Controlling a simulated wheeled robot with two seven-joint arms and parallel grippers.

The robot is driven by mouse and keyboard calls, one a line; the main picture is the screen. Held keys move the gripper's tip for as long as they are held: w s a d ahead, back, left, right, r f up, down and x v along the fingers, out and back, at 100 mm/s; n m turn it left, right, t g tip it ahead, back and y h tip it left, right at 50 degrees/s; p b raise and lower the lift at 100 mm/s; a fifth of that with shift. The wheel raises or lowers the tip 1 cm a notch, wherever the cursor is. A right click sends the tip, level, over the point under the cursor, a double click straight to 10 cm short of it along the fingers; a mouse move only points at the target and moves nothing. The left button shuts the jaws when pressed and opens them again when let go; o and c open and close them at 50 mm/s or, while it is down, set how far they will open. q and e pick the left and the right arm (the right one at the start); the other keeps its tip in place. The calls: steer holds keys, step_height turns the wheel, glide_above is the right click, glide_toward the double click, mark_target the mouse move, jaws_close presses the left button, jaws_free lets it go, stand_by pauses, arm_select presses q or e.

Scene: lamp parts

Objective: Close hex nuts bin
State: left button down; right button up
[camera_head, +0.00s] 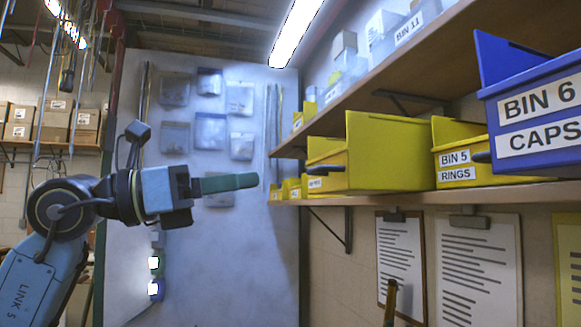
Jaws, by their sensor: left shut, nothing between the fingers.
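My left gripper (250,180) reaches in from the left, with its green fingers together and pointing right. It holds nothing and is apart from the shelf bins. No label that I can read says hex nuts, so I cannot tell which bin it is. A large yellow bin (390,152) stands on the lower shelf to the right of the fingertips. Its small front label is too small to read.
On the lower shelf (400,197) are a yellow "BIN 5 RINGS" bin (480,155), a blue "BIN 6 CAPS" bin (535,115) and small yellow bins (291,188). An upper shelf (420,60) overhangs them. Clipboards (475,265) hang below. Space around the left fingertips is free.

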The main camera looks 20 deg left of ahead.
mark_target(312, 171)
arm_select(q)
steer(key=p+x, duration=0.1)
steer(key=x, duration=0.5)
steer(key=shift+d, duration=0.15)
steer(key=shift+w+d+r, duration=0.1)
steer(key=shift+w+d, duration=0.3)
steer(key=shift+d, duration=0.15)
arm_select(e)
steer(key=a, duration=0.1)
steer(key=a+r, duration=0.1)
steer(key=a, duration=0.1)
steer(key=shift+s+a+r+y, duration=0.15)
steer(key=shift+r+y, duration=0.1)
steer(key=shift+y, duration=0.05)
steer(key=shift+d, duration=0.2)
